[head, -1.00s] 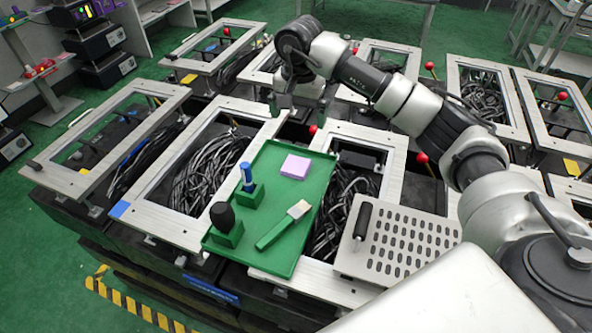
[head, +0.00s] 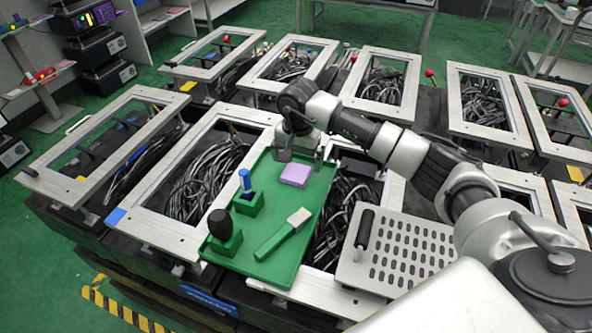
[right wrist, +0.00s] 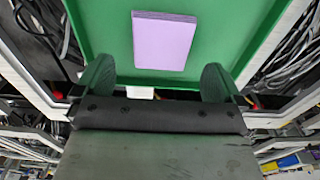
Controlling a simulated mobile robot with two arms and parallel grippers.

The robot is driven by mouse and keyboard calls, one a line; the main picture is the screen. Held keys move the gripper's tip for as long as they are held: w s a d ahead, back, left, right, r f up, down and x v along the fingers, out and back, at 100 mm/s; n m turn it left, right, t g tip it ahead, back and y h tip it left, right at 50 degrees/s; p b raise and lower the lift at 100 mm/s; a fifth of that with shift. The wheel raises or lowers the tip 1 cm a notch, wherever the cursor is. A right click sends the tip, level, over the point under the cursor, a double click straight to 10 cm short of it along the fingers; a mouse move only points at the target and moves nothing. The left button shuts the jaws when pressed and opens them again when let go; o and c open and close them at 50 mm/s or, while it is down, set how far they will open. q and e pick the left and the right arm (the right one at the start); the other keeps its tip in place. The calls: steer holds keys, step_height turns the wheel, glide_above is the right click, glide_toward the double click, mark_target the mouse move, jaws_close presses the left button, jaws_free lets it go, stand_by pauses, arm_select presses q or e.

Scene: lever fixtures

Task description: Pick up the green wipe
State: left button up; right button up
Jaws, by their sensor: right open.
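No green wipe shows. The wipe-like thing I see is a flat lilac pad (head: 295,174) on the upper part of the green tray (head: 312,198). In the right wrist view the lilac pad (right wrist: 164,41) lies flat on the tray (right wrist: 105,30), ahead of the fingers. My right gripper (head: 302,157) is open and empty at the tray's far end, just beyond the pad and apart from it. In the right wrist view its two fingers (right wrist: 156,80) are spread wider than the pad. My left gripper is not in view.
The tray also holds a blue-handled tool (head: 245,181) and a black-knobbed tool (head: 220,224), both upright in green holders, and a green-handled brush (head: 283,235). A slotted metal plate (head: 405,257) lies to the right. Metal frames with cables surround the tray.

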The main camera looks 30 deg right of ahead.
mark_target(298, 169)
steer(key=shift+f, duration=1.5)
steer(key=c, duration=1)
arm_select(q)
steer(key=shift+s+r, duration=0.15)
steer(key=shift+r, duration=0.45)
arm_select(e)
steer(key=shift+r, duration=0.1)
steer(key=shift+r, duration=0.5)
step_height(298, 169, up, 3)
steer(key=shift+w+f+b, duration=0.1)
steer(key=shift+f+b, duration=0.05)
steer(key=shift+b, duration=0.55)
arm_select(q)
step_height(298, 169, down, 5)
steer(key=b, duration=0.3)
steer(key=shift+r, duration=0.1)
arm_select(e)
steer(key=s+d+r, duration=0.4)
steer(key=s+r, duration=0.3)
steer(key=s, duration=0.4)
steer(key=shift+d, duration=0.15)
